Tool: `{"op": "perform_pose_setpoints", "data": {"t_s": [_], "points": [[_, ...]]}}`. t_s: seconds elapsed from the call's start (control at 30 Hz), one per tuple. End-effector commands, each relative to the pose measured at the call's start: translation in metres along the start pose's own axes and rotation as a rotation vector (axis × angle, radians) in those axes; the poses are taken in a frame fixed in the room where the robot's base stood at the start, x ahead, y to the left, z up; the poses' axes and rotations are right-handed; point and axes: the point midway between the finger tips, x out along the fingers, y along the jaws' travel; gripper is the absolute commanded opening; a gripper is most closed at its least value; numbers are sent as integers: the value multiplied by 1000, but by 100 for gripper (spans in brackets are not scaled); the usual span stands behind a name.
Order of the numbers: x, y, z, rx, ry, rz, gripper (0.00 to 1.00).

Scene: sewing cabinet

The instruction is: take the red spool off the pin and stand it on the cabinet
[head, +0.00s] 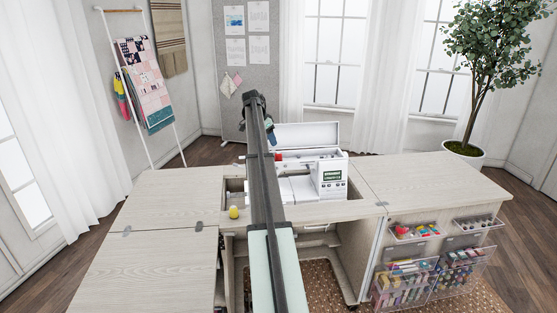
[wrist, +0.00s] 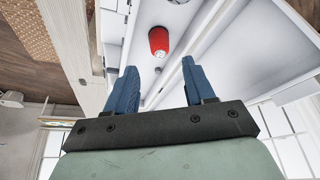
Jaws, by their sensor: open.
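The red spool (wrist: 158,40) shows in the wrist view against the white sewing machine, just beyond and between my fingertips. In the head view a small red part of the spool (head: 278,157) shows beside my arm, at the machine's left end. My gripper (wrist: 158,66) has two blue fingers, spread apart with nothing between them. In the head view the gripper (head: 271,137) is partly hidden by my arm, above the sewing machine (head: 300,185). The pin itself is hard to make out. The pale wood cabinet (head: 165,190) has bare top surface left and right of the machine.
The right cabinet top (head: 430,175) is clear. Clear bins (head: 405,280) of supplies hang on the right front.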

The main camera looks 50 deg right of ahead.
Motion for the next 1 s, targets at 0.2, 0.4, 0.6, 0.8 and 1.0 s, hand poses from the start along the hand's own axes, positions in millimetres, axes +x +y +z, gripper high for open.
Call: {"op": "perform_pose_setpoints", "data": {"t_s": [0.2,0.4,0.6,0.8,1.0], "points": [[39,1,0,-1,-1,2,54],[62,0,0,-2,0,0,54],[71,0,-2,-2,-1,1,54],[94,2,-9,-1,-1,2,54],[115,2,-8,-2,-1,1,54]]}}
